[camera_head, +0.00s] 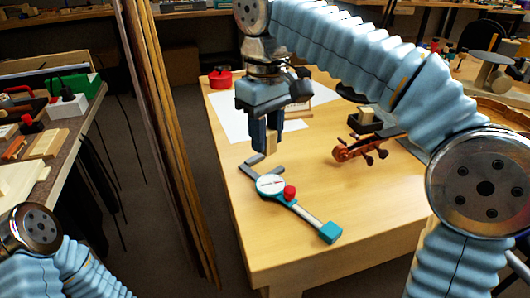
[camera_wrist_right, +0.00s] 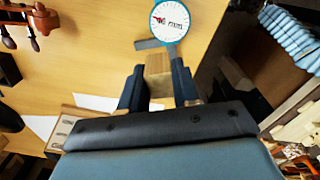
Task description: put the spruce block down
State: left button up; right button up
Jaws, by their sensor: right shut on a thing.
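The spruce block (camera_head: 271,141) is a small pale wooden piece. My right gripper (camera_head: 265,146) is shut on it and points down near the left edge of the light wooden table (camera_head: 380,205). In the right wrist view the block (camera_wrist_right: 158,75) sits between the two dark blue fingers (camera_wrist_right: 157,88). Whether its underside touches the table or hangs just above it, I cannot tell. My left arm shows at the lower left of the head view, but its gripper is out of frame.
A dial caliper (camera_head: 270,185) with a teal end lies close in front of the block. A violin scroll (camera_head: 362,150) lies to the right. White paper (camera_head: 228,120) and a red pot (camera_head: 220,78) are behind. The table's front right is clear. Upright boards (camera_head: 165,110) stand left.

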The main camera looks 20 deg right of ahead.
aim_at(266, 169)
jog(key=shift+w+d+f, duration=0.1)
jog(key=shift+w+f, duration=0.5)
jog(key=shift+f, duration=0.2)
jog(key=f, duration=0.1)
jog(key=w+f, duration=0.1)
jog(key=f, duration=0.1)
jog(key=f+b, duration=0.1)
jog(key=shift+w+d+f, duration=0.25)
jog(key=shift+w+f, duration=0.05)
jog(key=shift+f, duration=0.2)
jog(key=shift+f, duration=0.15)
jog(key=o, duration=1)
jog(key=shift+r+p, duration=1.7)
jog(key=shift+r, duration=4.5)
